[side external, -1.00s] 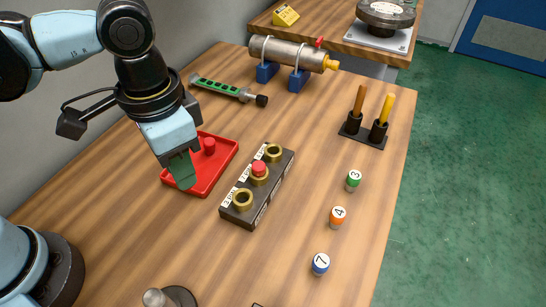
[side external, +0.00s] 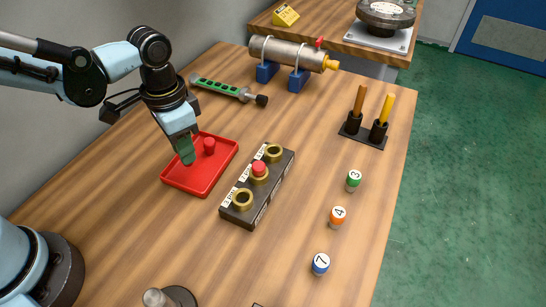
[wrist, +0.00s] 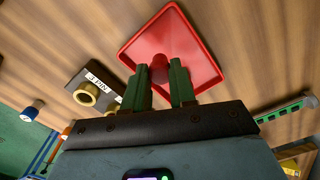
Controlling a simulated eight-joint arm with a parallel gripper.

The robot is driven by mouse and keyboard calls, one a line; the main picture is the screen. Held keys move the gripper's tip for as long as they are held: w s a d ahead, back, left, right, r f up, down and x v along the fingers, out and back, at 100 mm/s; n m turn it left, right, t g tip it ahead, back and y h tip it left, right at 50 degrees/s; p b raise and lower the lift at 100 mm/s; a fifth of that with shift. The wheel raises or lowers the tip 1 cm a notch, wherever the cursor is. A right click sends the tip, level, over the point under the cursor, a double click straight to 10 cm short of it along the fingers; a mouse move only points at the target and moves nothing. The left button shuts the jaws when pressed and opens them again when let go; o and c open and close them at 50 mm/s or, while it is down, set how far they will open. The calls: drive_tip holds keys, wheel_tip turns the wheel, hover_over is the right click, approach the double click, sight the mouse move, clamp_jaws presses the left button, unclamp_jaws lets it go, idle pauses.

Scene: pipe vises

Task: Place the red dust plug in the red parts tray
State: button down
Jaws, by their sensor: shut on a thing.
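A red plug (side external: 209,146) stands in the red tray (side external: 176,184), towards its back right. A second red-capped piece (side external: 259,168) sits in the middle brass socket of the dark block (side external: 239,212). My gripper (side external: 187,161) is over the tray, just left of the red plug in the side view. In the wrist view, the plug (wrist: 159,68) shows between and beyond my green fingertips (wrist: 160,85), with a narrow gap on each side. I cannot make out contact between the fingers and the plug. The tray's lower part is hidden behind my fingers there.
The block stands close to the right of the tray. Numbered capped pegs (side external: 338,216) stand along the right side of the table. A green-and-grey tool (side external: 221,88) and a metal cylinder (side external: 292,55) on blue supports lie behind.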

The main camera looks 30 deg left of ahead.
drive_tip(key=shift+f, duration=1.8)
drive_tip(key=shift+f, duration=0.15)
drive_tip(key=c, duration=0.9)
unclamp_jaws()
wheel_tip(320, 180, up, 12)
drive_tip(key=shift+r, duration=0.1)
drive_tip(key=shift+a+r, duration=0.1)
drive_tip(key=shift+a, duration=0.1)
drive_tip(key=a+n+t, duration=0.1)
drive_tip(key=a+t, duration=0.1)
drive_tip(key=a, duration=0.1)
drive_tip(key=s+a+n+t, duration=0.1)
drive_tip(key=a+n+t, duration=0.1)
drive_tip(key=a, duration=0.1)
drive_tip(key=s+a+f+n+t, duration=0.1)
drive_tip(key=a+n+t, duration=0.1)
drive_tip(key=a+t, duration=0.1)
drive_tip(key=shift+a, duration=0.45)
